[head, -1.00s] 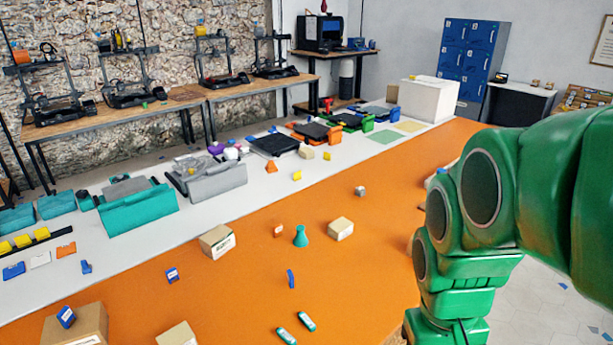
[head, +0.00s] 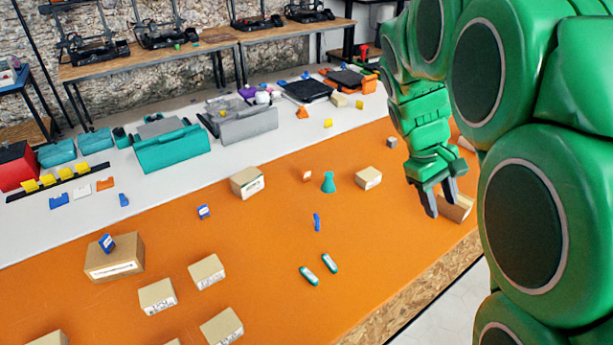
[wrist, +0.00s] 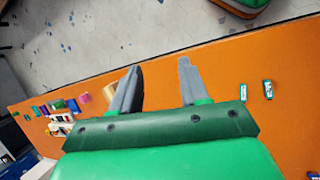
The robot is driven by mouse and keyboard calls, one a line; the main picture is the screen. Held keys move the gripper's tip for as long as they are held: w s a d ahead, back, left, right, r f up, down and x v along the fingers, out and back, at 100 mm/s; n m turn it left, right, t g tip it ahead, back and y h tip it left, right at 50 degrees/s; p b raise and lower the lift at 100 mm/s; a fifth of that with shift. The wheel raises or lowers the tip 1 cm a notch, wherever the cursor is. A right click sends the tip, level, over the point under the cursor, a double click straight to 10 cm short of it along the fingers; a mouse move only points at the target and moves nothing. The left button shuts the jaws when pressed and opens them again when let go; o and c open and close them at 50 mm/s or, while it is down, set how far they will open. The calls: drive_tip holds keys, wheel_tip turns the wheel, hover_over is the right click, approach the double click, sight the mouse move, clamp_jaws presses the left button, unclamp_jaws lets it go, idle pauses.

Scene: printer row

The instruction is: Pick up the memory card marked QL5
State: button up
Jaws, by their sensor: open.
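Small blue cards with pale labels show in the head view: one blue card (head: 204,212) lies on the orange table, and another blue card (head: 107,243) rests on top of a cardboard box (head: 114,262). A small orange-and-white piece (head: 306,176) lies farther back. I cannot read QL5 on any of them. My gripper (head: 441,209) is open and empty at the right side of the table, well apart from these cards and beside a small box (head: 456,207). In the wrist view my gripper (wrist: 160,66) shows nothing between its fingers.
Several cardboard boxes stand on the orange table (head: 270,290), among them one in the middle (head: 247,181). A teal cone (head: 328,182), a blue piece (head: 317,222) and two teal cylinders (head: 320,269) lie near the middle. Teal bins (head: 172,150) stand behind on the white strip.

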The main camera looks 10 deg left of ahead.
drive_tip(key=w+a+f+n+t+h, duration=0.1)
drive_tip(key=w+a+f+n+h, duration=0.2)
drive_tip(key=w, duration=0.6)
drive_tip(key=w+a+f+n+t, duration=0.1)
drive_tip(key=w+a+n+t, duration=0.1)
drive_tip(key=w+a+n, duration=0.5)
drive_tip(key=w+a+f+t+h, duration=0.1)
drive_tip(key=w+a+f+h, duration=0.15)
drive_tip(key=w, duration=0.85)
drive_tip(key=w+a+f+n+t, duration=0.2)
drive_tip(key=w+a+f+n, duration=0.15)
drive_tip(key=a, duration=0.45)
drive_tip(key=w+a+f+n+t, duration=0.25)
drive_tip(key=a+f, duration=0.25)
drive_tip(key=a, duration=0.3)
drive_tip(key=w+a+f+n+t, duration=0.2)
drive_tip(key=w+a+f+n, duration=0.15)
drive_tip(key=a, duration=0.55)
approach(310, 173)
drive_tip(key=x, duration=0.3)
drive_tip(key=shift+w+f+g, duration=0.15)
drive_tip(key=shift+w+g, duration=0.1)
drive_tip(key=shift+w, duration=0.15)
drive_tip(key=shift+x, duration=3.8)
drive_tip(key=shift+a+f, duration=0.1)
drive_tip(key=shift+a, duration=0.05)
clamp_jaws()
